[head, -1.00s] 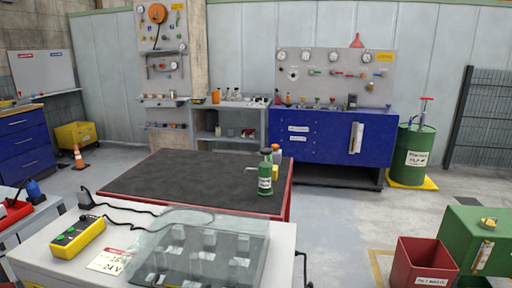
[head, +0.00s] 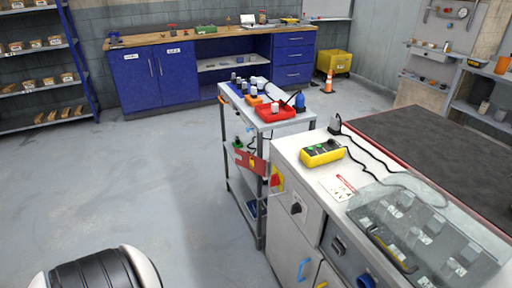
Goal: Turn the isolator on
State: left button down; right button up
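A red rotary handle on a yellow plate (head: 277,180), which looks like the isolator, is on the front of the white cabinet (head: 305,160), near its left corner. It is small in the head view, and I cannot tell which way the handle is set. A black knob (head: 296,208) sits on the cabinet front, below and to the right of it. Neither of my grippers shows in the head view.
A trolley (head: 262,122) with a red tray (head: 276,112) stands close behind the cabinet's left end. A yellow pendant box (head: 322,154) and a clear cover (head: 430,235) are on the cabinet top. The floor (head: 140,185) to the left is clear.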

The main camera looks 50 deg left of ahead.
aim_at(274, 180)
jog(key=u, duration=1.3)
